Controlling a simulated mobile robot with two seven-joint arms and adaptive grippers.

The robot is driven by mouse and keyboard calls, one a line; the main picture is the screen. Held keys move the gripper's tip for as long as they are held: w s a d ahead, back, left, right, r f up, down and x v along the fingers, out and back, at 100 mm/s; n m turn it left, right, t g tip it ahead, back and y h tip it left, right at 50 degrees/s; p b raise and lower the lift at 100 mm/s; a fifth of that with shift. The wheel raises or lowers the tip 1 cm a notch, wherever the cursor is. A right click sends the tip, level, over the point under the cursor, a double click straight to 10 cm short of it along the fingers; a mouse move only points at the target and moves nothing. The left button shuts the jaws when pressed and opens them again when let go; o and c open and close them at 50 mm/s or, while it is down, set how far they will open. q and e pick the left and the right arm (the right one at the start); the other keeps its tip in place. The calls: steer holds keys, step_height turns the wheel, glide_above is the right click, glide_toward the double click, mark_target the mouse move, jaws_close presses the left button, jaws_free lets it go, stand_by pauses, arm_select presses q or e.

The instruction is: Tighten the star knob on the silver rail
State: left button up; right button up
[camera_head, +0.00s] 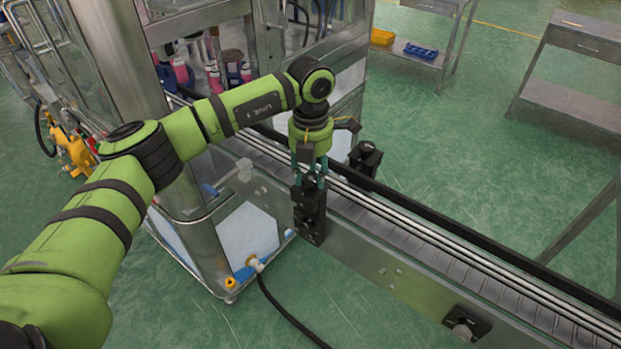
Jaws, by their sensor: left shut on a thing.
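My left gripper (309,181) points down at the near side of the conveyor, its fingers shut at the top of a black clamp bracket (309,214). The star knob is hidden between the fingers, so its shape and how tight it sits cannot be seen. The silver rail (440,243) runs along the conveyor from the machine towards the lower right. My right gripper is not in view.
A second black bracket (365,157) stands on the far side of the conveyor (400,275). A steel machine frame (205,225) rises to the left, with pink-and-white cans inside. A black cable (275,303) lies on the floor. Steel tables (570,105) stand at the back right.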

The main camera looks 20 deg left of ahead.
arm_select(q)
steer(key=m+b, duration=0.3)
steer(key=shift+f+m+b, duration=0.3)
steer(key=shift+f, duration=0.05)
steer(key=m+b, duration=0.2)
steer(key=m, duration=0.1)
steer(key=shift+s+m, duration=0.1)
steer(key=shift+m, duration=0.2)
steer(key=m+b, duration=0.1)
steer(key=m, duration=0.2)
steer(key=shift+r+m+b, duration=0.1)
steer(key=shift+m+b, duration=0.2)
steer(key=shift+b, duration=0.1)
steer(key=shift+m+b, duration=0.45)
steer(key=shift+m, duration=1.75)
steer(key=o, duration=1.1)
steer(key=shift+o, duration=0.2)
steer(key=shift+r, duration=0.1)
steer(key=shift+r, duration=0.1)
